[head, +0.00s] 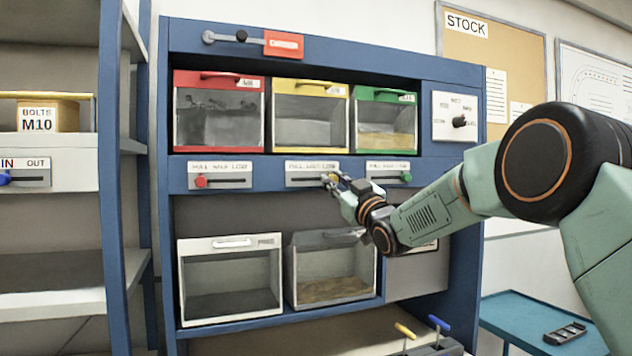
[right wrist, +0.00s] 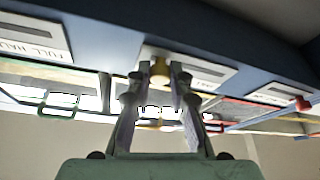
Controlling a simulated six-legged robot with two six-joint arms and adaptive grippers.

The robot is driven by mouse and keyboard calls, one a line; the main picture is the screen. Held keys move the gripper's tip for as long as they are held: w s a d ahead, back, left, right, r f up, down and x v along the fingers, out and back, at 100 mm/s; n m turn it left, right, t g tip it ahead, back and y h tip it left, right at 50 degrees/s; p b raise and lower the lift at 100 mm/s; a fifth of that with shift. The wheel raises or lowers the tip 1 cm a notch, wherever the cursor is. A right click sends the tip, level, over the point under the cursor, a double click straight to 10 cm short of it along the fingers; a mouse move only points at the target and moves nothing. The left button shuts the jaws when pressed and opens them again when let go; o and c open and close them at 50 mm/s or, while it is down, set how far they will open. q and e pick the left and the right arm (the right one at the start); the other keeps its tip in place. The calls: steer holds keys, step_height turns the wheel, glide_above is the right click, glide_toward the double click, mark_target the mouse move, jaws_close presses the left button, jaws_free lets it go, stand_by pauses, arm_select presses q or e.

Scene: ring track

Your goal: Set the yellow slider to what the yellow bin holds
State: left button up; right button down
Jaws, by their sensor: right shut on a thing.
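The yellow bin (head: 311,88) is in the upper row of the blue rack, between a red and a green bin. Its clear front shows a grey inside; I cannot tell the fill level surely. The yellow slider's panel (head: 300,181) is below it, labelled FULL, HALF, LOW from left to right. My right gripper (head: 332,183) is shut on the yellow slider knob, near the right end of the slot. In the right wrist view the yellow knob (right wrist: 160,70) sits between the two fingertips. My left gripper is not in view.
The red slider knob (head: 201,182) is at its slot's left end; the green knob (head: 405,177) is at its right end. A rotary switch (head: 459,121) is at upper right. A blue table (head: 510,310) is at lower right.

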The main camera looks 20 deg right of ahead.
steer(key=shift+d, duration=0.3)
steer(key=shift+a+r, duration=0.15)
steer(key=shift+a, duration=0.2)
steer(key=c, duration=1.3)
jaws_free()
steer(key=shift+d, duration=0.4)
steer(key=shift+o, duration=0.5)
steer(key=shift+s+a, duration=0.1)
steer(key=shift+a, duration=0.15)
steer(key=shift+s+f, duration=0.3)
steer(key=v, duration=1.1)
steer(key=shift+s, duration=0.25)
